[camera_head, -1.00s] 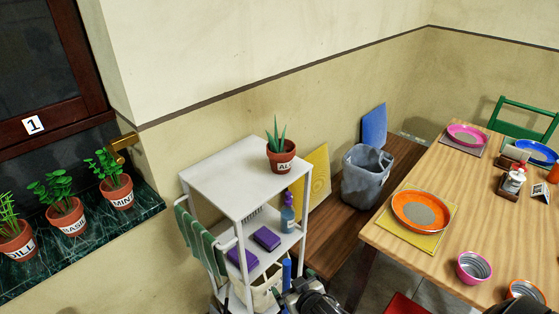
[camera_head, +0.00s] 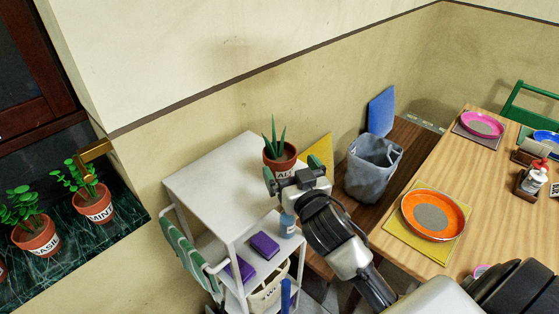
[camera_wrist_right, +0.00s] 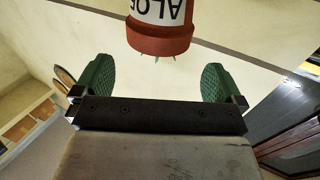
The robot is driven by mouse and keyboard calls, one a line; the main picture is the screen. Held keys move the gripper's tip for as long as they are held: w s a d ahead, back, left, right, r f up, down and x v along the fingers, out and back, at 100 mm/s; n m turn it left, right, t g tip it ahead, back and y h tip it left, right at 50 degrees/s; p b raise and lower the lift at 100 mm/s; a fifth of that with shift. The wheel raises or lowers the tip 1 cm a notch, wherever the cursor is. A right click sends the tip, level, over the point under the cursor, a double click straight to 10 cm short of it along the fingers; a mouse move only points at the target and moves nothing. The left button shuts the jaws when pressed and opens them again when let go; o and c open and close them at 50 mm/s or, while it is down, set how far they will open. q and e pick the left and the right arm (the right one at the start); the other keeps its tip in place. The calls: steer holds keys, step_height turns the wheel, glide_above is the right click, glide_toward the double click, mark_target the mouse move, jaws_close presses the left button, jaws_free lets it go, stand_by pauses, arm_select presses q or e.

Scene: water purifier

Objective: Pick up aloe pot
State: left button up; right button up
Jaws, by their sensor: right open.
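The aloe pot (camera_head: 277,164) is a terracotta pot with a white label and spiky green leaves. It stands upright on the top of the white shelf cart (camera_head: 215,190), near its right corner. My right gripper (camera_head: 296,176) is in front of the pot in the head view and covers its lower part. In the right wrist view the pot (camera_wrist_right: 160,38) shows upside down, beyond the green finger pads and roughly between them. The right gripper (camera_wrist_right: 156,80) is open and empty, apart from the pot. My left gripper is out of view.
A grey bin (camera_head: 372,170) stands on the brown bench right of the cart. The wooden table (camera_head: 478,160) with plates is further right. Potted basil (camera_head: 38,238) and mint (camera_head: 95,204) stand on the dark sill at left. The cart's top is otherwise clear.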

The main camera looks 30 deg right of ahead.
mark_target(286, 162)
steer(key=shift+w+d+f, duration=0.1)
steer(key=shift+w+d, duration=0.05)
steer(key=shift+w, duration=0.4)
steer(key=shift+w+d+f, duration=0.1)
steer(key=shift+w+d, duration=0.05)
steer(key=shift+w, duration=0.4)
steer(key=w+p, duration=0.1)
steer(key=w, duration=0.1)
steer(key=shift+w+d, duration=0.1)
steer(key=shift+w, duration=0.3)
steer(key=shift+w+d+f+p, duration=0.15)
steer(key=shift+w+p, duration=0.3)
steer(key=shift+w, duration=0.6)
steer(key=shift+w+f, duration=0.15)
steer(key=shift+w, duration=0.05)
steer(key=shift+s, duration=0.1)
steer(key=shift+c, duration=0.6)
steer(key=c, duration=0.7)
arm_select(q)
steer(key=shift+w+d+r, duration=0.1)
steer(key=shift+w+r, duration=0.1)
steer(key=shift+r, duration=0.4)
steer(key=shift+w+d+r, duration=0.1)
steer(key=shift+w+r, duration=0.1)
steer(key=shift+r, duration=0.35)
arm_select(e)
steer(key=shift+c, duration=0.6)
